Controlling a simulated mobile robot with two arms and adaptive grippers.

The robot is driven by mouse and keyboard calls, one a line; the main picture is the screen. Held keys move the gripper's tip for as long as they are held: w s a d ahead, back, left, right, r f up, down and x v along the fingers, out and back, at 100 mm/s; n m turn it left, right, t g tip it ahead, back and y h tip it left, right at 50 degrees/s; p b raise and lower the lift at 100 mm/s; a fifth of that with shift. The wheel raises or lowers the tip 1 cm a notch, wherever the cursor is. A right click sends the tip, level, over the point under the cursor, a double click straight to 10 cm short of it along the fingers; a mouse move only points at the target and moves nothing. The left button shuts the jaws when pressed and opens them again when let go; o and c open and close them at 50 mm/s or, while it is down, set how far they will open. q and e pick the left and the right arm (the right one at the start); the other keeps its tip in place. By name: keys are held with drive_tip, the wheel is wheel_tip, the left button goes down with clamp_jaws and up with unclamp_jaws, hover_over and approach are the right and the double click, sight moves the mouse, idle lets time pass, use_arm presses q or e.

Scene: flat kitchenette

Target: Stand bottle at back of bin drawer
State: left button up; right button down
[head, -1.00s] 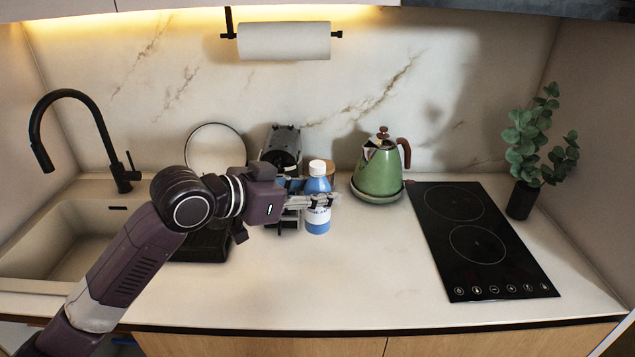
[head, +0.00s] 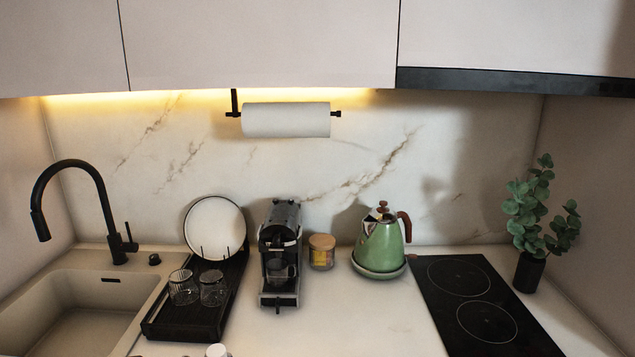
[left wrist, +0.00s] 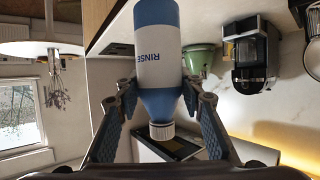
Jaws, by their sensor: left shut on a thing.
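The bottle (left wrist: 158,62) is blue with a white label and a white cap. It fills the middle of the left wrist view, which shows the room upside down, so the bottle is about upright. My left gripper (left wrist: 160,92) is shut on it, with one finger on each side. In the head view only the white cap of the bottle (head: 217,350) shows at the bottom edge; the gripper and arm are out of that picture. The bin drawer cannot be made out in either view. My right gripper is not in view.
On the counter stand a drying rack (head: 178,325) with glasses, a coffee machine (head: 280,255), a jar (head: 321,252) and a green kettle (head: 380,246). A black hob (head: 480,310) and a plant (head: 532,268) are at right, the sink (head: 75,315) at left. The front middle counter is clear.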

use_arm(q)
drive_tip(key=s+a+f, duration=0.1)
drive_tip(key=s+a, duration=0.2)
drive_tip(key=s, duration=0.3)
drive_tip(key=shift+a+f, duration=0.25)
